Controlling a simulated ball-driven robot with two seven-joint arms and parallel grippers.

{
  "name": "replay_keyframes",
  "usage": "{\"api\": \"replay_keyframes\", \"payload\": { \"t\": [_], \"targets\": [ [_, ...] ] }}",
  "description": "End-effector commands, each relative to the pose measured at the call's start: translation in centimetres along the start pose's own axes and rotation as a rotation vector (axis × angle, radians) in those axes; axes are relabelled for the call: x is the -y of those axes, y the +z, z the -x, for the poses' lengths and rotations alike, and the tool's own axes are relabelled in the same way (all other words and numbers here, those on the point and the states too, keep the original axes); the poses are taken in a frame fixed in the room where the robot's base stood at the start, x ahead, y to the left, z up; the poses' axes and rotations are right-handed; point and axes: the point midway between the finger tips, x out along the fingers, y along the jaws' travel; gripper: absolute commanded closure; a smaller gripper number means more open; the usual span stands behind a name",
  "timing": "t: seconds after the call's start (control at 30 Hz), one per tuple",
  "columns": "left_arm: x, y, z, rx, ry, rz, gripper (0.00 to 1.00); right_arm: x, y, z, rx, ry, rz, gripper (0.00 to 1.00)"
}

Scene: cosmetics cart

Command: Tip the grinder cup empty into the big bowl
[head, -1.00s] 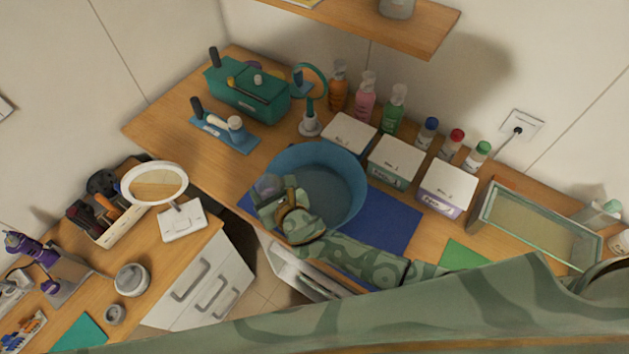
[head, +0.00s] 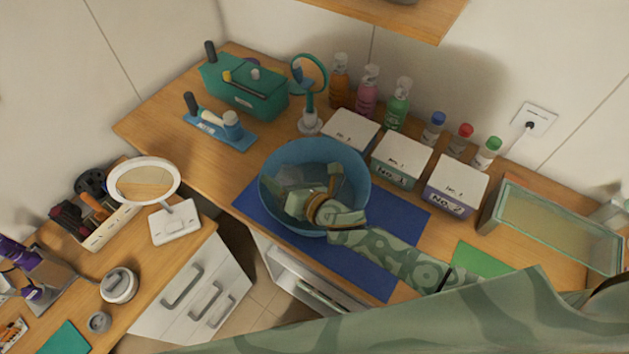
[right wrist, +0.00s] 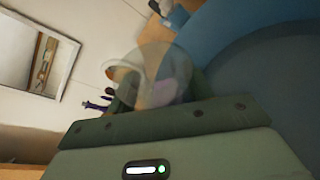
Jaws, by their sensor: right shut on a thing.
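The big blue bowl (head: 349,170) stands on a dark blue mat (head: 395,222); its blue wall fills the right of the right wrist view (right wrist: 235,25). My right gripper (head: 297,193) is over the bowl's left half, low against its opening. It is shut on the clear grinder cup (right wrist: 162,75), which shows beyond the jaws in the right wrist view. A pinkish patch shows in or through the cup. In the head view the cup is hard to make out against the bowl, and its exact tilt is unclear. My left gripper is not in view.
White-lidded boxes (head: 403,155) and pump bottles (head: 397,105) stand behind the bowl. A glass tray (head: 560,222) is at the right. A round mirror (head: 145,182) stands on the left cart. A green mat (head: 482,260) lies bare right of the blue mat.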

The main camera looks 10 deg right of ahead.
Motion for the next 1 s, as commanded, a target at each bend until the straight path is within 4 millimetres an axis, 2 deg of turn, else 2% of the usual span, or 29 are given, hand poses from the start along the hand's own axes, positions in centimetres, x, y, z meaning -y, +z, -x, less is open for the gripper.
{"api": "replay_keyframes", "payload": {
  "t": [0.1, 0.23, 0.33, 0.47, 0.6, 1.0],
  "targets": [
    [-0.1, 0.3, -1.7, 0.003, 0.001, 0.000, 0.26, 0.7, -0.7, -0.2, 0.010, 0.030, -0.072, 0.76],
    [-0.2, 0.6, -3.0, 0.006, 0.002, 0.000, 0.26, 1.1, -1.0, -0.3, 0.022, 0.062, -0.148, 0.76],
    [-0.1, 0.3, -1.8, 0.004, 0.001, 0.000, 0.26, -0.1, 0.5, 0.1, 0.033, 0.089, -0.207, 0.76],
    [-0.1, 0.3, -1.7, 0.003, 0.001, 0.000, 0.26, -0.8, 1.3, 0.5, 0.043, 0.120, -0.284, 0.76],
    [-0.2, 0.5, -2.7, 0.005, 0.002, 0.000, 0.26, -0.7, 1.2, 0.4, 0.055, 0.153, -0.368, 0.76],
    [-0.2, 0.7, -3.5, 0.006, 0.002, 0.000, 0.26, -1.3, 1.9, 0.6, 0.076, 0.215, -0.514, 0.76]
  ]
}}
